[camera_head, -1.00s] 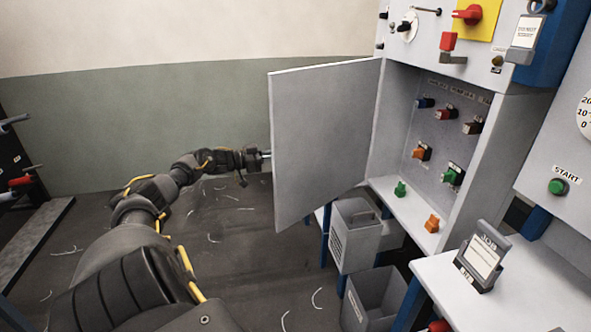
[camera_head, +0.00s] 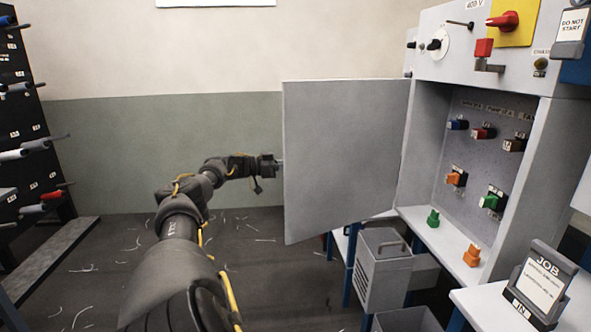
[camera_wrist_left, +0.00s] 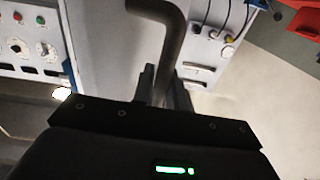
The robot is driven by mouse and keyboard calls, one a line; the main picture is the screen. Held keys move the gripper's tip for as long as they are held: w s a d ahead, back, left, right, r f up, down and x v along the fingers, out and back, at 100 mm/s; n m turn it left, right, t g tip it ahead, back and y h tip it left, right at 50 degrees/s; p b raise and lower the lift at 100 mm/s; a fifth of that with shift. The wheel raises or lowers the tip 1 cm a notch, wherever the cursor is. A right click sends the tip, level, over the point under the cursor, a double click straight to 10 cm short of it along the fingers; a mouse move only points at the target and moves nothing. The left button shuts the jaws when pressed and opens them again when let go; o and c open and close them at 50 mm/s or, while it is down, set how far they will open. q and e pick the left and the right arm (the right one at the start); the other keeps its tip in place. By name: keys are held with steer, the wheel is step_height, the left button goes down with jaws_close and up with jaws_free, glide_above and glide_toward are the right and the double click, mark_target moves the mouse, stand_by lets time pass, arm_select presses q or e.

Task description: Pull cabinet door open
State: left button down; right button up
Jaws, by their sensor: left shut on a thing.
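The cabinet door (camera_head: 345,155) is a flat grey panel standing swung wide open from the cabinet (camera_head: 425,165), hinged at its right edge. My left gripper (camera_head: 279,166) is at the door's free left edge in the head view, its fingertips partly hidden by the door. In the left wrist view the fingers (camera_wrist_left: 163,88) are shut on a dark bent bar, the door handle (camera_wrist_left: 172,40). The cabinet's inside shows several coloured switches. My right gripper is not in view.
A green piece (camera_head: 433,218) and an orange piece (camera_head: 472,255) stand on the cabinet floor. A grey box (camera_head: 383,270) sits below the door. A job sign (camera_head: 541,285) stands at the right. A dark rack (camera_head: 25,140) is at the left; open floor lies between.

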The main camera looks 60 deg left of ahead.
arm_select(q)
steer(key=shift+a+f, duration=0.1)
steer(key=c, duration=1.8)
jaws_free()
steer(key=shift+s, duration=0.15)
steer(key=shift+s+a, duration=0.15)
steer(key=shift+s, duration=0.05)
steer(key=shift+w, duration=0.1)
